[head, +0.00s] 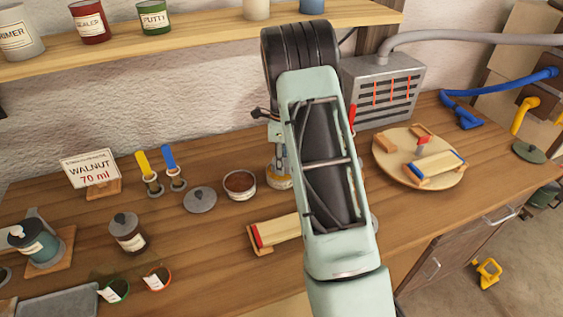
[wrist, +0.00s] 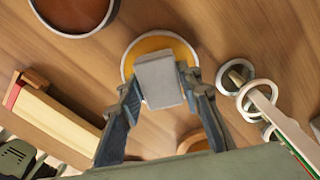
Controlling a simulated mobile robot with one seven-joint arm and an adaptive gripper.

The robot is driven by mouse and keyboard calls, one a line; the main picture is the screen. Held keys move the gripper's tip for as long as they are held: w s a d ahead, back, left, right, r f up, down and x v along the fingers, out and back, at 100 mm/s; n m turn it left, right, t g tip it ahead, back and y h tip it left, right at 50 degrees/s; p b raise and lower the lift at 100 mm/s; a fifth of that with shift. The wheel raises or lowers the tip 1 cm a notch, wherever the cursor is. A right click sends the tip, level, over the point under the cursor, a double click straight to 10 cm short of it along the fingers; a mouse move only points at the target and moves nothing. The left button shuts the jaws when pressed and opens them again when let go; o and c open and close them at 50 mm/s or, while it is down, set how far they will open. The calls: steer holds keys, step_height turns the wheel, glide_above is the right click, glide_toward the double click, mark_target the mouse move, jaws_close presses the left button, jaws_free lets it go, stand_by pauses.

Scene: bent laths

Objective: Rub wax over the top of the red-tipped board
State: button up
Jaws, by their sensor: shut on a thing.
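The red-tipped board (head: 278,231) lies in a wooden cradle left of my arm in the head view. Its pale top and red end also show at the left of the wrist view (wrist: 52,123). My gripper (wrist: 160,92) is shut on a grey block (wrist: 159,80). The block is over a round tin with a yellow-orange fill (wrist: 130,62), which also shows in the head view (head: 279,183). I cannot tell whether block and fill touch. My arm hides most of the gripper in the head view and part of the board.
A tin with brown fill (head: 239,184) and a grey lid (head: 200,200) stand left of the yellow tin. A blue-tipped board (head: 436,166) lies on a round wooden disc (head: 394,166) at right. Jars and a sign (head: 90,170) stand at left. A shelf (head: 200,31) hangs above.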

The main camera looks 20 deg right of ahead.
steer(key=shift+f+b, duration=0.3)
steer(key=shift+f, duration=0.2)
stand_by(1.1)
steer(key=shift+r, duration=0.1)
steer(key=shift+r+p, duration=2.15)
steer(key=shift+r, duration=1.3)
